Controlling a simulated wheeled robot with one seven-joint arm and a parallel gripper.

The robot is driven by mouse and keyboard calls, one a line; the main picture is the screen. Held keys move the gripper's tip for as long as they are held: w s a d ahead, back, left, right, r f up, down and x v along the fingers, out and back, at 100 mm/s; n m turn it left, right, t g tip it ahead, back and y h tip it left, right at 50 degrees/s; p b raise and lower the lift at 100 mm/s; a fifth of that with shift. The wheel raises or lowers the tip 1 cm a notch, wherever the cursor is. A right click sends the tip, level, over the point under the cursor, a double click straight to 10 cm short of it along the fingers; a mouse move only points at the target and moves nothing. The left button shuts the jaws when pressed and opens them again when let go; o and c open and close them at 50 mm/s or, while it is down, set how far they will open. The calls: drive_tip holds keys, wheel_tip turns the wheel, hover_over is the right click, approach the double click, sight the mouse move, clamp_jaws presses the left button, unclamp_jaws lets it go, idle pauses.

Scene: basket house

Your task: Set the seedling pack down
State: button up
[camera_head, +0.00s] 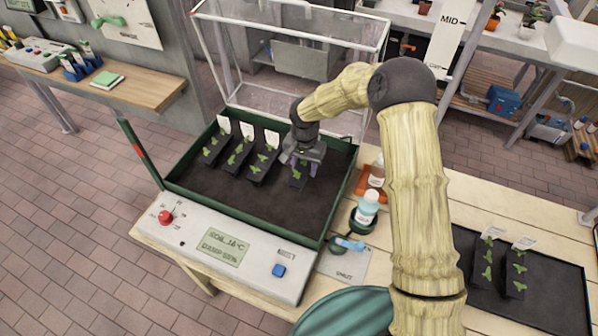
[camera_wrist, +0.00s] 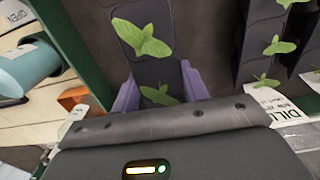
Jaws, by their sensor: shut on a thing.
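A dark seedling pack (camera_head: 297,179) with small green leaves is between the fingers of my gripper (camera_head: 301,165), inside the green-walled soil tray (camera_head: 318,243). In the wrist view the purple fingers of my gripper (camera_wrist: 158,92) stand on both sides of the pack (camera_wrist: 155,72), shut on it. The pack looks very low over the soil or touching it; I cannot tell which. Several similar packs (camera_head: 238,153) with white labels stand in a row to its left in the tray. My gripper hides part of the held pack and its label.
A clear raised lid frame (camera_head: 290,60) stands behind the tray. A control panel (camera_head: 222,245) with a red knob runs along its front. A bottle (camera_head: 366,207) stands right of the tray. A black tray (camera_head: 553,293) with two packs (camera_head: 515,273) lies farther right. The tray's front soil is clear.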

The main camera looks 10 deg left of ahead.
sight(304, 175)
drive_tip(key=shift+f, duration=0.3)
drive_tip(key=shift+f+p, duration=0.4)
drive_tip(key=shift+f, duration=1.45)
drive_tip(key=shift+f, duration=0.1)
drive_tip(key=shift+f, duration=0.1)
drive_tip(key=o, duration=1.1)
drive_tip(key=shift+c, duration=0.2)
wheel_tip(304, 175, up, 12)
drive_tip(key=b, duration=0.2)
drive_tip(key=shift+r+b, duration=0.2)
drive_tip(key=shift+b, duration=0.15)
